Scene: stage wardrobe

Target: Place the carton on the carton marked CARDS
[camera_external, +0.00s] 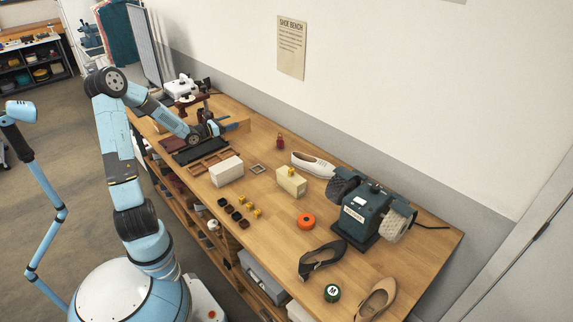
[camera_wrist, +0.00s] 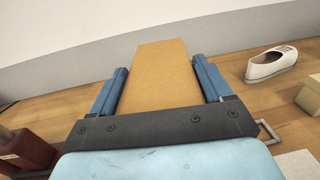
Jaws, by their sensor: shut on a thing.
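My gripper (camera_wrist: 160,72) is shut on a tan carton (camera_wrist: 160,80), which stands between its two blue fingers in the wrist view. In the external view my gripper (camera_external: 222,125) is over the far left part of the bench, with the tan carton (camera_external: 241,122) partly hidden behind it. A white carton (camera_external: 227,172) lies on the bench nearer the front edge. A cream carton (camera_external: 291,184) with a small yellow thing on top stands to its right; a cream box (camera_wrist: 311,96) shows at the wrist view's right edge. I cannot read CARDS on any carton.
The wooden bench (camera_external: 262,208) runs along the wall. A white shoe (camera_external: 312,163), a red padlock-like thing (camera_external: 280,142), a small square frame (camera_external: 257,169) and a dark green machine (camera_external: 365,212) stand on it. Small dark and yellow blocks lie near the front edge.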

